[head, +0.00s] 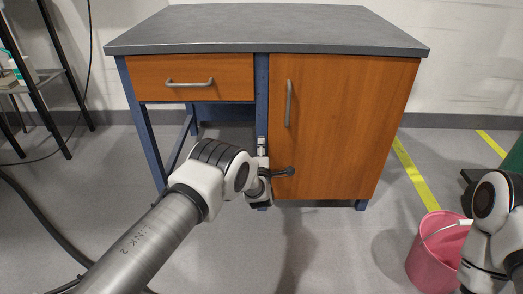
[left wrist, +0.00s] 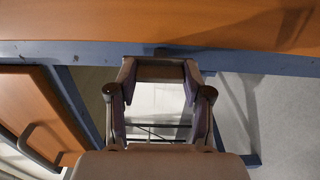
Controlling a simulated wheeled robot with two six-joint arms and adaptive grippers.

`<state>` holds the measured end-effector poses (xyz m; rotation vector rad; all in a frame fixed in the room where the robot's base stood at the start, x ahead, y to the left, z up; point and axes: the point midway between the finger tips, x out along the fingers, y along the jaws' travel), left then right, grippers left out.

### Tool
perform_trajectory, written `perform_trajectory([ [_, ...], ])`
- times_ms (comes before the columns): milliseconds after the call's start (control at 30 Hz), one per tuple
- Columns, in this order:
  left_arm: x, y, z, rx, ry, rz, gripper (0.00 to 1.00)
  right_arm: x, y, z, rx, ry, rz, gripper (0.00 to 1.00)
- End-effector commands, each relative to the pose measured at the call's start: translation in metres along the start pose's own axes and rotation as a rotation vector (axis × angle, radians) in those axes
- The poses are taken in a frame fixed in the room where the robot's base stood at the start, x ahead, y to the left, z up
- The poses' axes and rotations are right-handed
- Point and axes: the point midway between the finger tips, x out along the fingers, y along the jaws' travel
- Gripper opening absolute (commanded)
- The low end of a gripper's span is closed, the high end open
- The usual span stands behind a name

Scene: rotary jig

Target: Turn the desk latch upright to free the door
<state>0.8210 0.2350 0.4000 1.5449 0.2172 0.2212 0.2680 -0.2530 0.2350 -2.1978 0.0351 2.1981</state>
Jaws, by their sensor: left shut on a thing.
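The desk door (head: 340,140) is an orange wood panel with an upright grey handle (head: 289,103); it is closed. My left gripper (head: 284,172) is at the door's lower left edge, beside the blue post (head: 262,95). In the left wrist view its two fingers (left wrist: 160,85) reach toward the post and door. A grey-brown bar (left wrist: 160,71), which looks like the desk latch, spans between the fingertips, and the gripper is shut on it. In the head view the gripper hides the latch, so I cannot tell its angle. My right gripper is out of view.
A drawer (head: 190,78) with a grey handle is left of the post, under the grey desktop (head: 265,28). A pink bucket (head: 437,255) stands on the floor at right, near my right arm. A black-framed shelf (head: 50,78) is at far left. The floor before the desk is clear.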

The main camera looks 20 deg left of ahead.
Motion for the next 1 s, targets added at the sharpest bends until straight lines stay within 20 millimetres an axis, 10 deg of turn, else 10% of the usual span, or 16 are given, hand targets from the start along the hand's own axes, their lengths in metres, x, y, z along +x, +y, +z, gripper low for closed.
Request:
perform_trajectory([
  [267, -0.001, -0.002, 0.000, -0.001, 0.001, -0.003, 0.15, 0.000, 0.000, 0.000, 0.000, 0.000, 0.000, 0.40],
  [300, -0.001, -0.002, 0.000, -0.001, 0.001, -0.003, 0.60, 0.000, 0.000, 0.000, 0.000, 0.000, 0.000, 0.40],
  [367, -0.001, -0.002, 0.000, -0.001, 0.000, -0.003, 0.75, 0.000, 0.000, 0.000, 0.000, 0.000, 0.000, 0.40],
  [767, -0.008, 0.000, 0.001, 0.000, -0.001, -0.001, 0.75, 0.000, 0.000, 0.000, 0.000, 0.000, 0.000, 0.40],
  [1000, -0.061, -0.001, 0.001, 0.003, -0.002, -0.005, 0.75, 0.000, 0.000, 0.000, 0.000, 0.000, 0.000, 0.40],
])
